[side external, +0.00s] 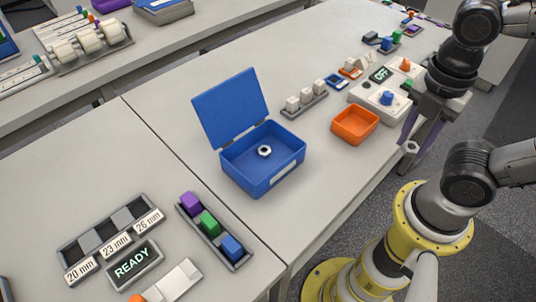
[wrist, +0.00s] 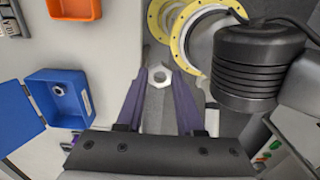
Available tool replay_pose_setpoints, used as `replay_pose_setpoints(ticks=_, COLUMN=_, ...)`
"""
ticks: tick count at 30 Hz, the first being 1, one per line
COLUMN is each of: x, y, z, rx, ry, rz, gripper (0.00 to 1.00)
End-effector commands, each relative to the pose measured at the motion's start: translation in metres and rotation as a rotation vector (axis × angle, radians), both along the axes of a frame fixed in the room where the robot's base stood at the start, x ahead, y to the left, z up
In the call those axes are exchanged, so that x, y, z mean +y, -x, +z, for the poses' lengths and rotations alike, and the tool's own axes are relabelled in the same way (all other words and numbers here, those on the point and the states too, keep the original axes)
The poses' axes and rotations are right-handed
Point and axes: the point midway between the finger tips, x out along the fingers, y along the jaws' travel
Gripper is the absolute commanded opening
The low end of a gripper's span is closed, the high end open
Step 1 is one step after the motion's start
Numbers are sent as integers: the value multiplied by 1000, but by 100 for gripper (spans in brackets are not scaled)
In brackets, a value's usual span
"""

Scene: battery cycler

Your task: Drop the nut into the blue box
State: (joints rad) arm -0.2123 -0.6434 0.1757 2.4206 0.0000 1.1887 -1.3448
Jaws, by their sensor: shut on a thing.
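My gripper (side external: 410,142) has purple fingers pointing down and is shut on a silver hex nut (side external: 411,147), just beyond the table's front edge at the right. In the wrist view my gripper (wrist: 160,80) has the nut (wrist: 160,76) between its fingertips. The blue box (side external: 262,181) stands open on the table, left of my gripper, with its lid (side external: 231,108) raised at the back. One nut (side external: 264,151) lies inside the box. In the wrist view the box (wrist: 75,118) is at the left, with the nut (wrist: 59,90) in it.
An orange tray (side external: 355,136) stands between my gripper and the blue box. Behind it are a device reading OFF (side external: 382,96) and a rack of white blocks (side external: 304,102). A rack of coloured blocks (side external: 214,231) is at front left. Table around the box is mostly clear.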

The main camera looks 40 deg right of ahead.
Motion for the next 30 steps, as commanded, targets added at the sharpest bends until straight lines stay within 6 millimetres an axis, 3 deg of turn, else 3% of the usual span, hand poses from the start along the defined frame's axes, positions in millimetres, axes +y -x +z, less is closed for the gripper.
replay_pose_setpoints(ticks=20, x=1, y=-6, z=3, rx=1, ry=0, rz=-25, gripper=0)
replay_pose_setpoints(ticks=23, x=5, y=-22, z=15, rx=2, ry=1, rz=-47, gripper=0)
replay_pose_setpoints(ticks=30, x=28, y=-95, z=46, rx=4, ry=1, rz=-81, gripper=0)
